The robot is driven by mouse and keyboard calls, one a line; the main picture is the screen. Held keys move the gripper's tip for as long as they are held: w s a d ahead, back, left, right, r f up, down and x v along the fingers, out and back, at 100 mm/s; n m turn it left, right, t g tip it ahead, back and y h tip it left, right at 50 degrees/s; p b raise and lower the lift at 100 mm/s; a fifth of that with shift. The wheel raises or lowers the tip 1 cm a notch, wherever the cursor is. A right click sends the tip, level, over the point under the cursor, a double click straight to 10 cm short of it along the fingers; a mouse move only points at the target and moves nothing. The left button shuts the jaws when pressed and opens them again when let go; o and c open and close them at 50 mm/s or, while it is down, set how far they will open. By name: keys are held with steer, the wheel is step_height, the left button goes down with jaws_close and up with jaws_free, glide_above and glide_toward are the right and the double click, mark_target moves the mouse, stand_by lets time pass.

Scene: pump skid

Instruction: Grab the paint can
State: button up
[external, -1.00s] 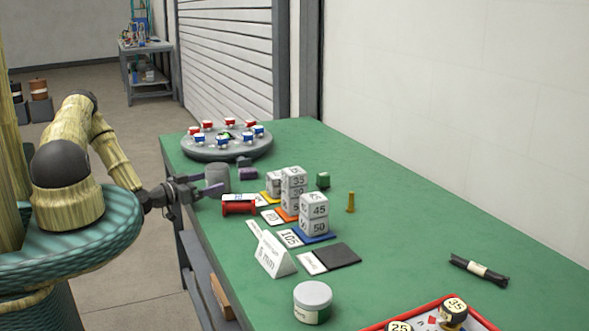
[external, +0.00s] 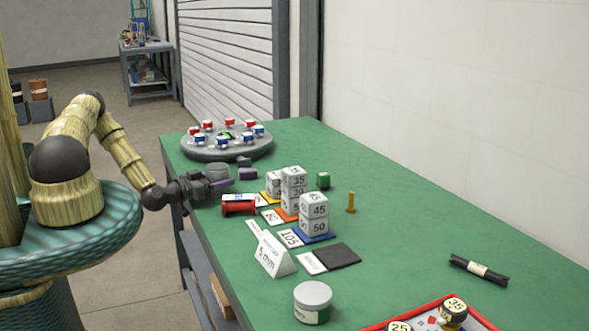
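The far finger is mostly hidden, so I cannot tell whether the fingers touch the can. A squat round tin (external: 313,303) with a pale lid and green label stands at the table's front, well apart from my gripper.
A red spool (external: 239,208) lies close to the right of my gripper. Stacked numbered blocks (external: 313,212) stand beyond it. A round grey carousel (external: 226,149) with red and blue pieces is behind.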

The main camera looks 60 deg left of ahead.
steer(key=c, duration=0.7)
steer(key=shift+r, duration=0.1)
steer(key=s+r, duration=0.4)
steer(key=s, duration=0.3)
steer(key=s+r+b, duration=0.1)
steer(key=s+r, duration=0.3)
steer(key=s, duration=0.3)
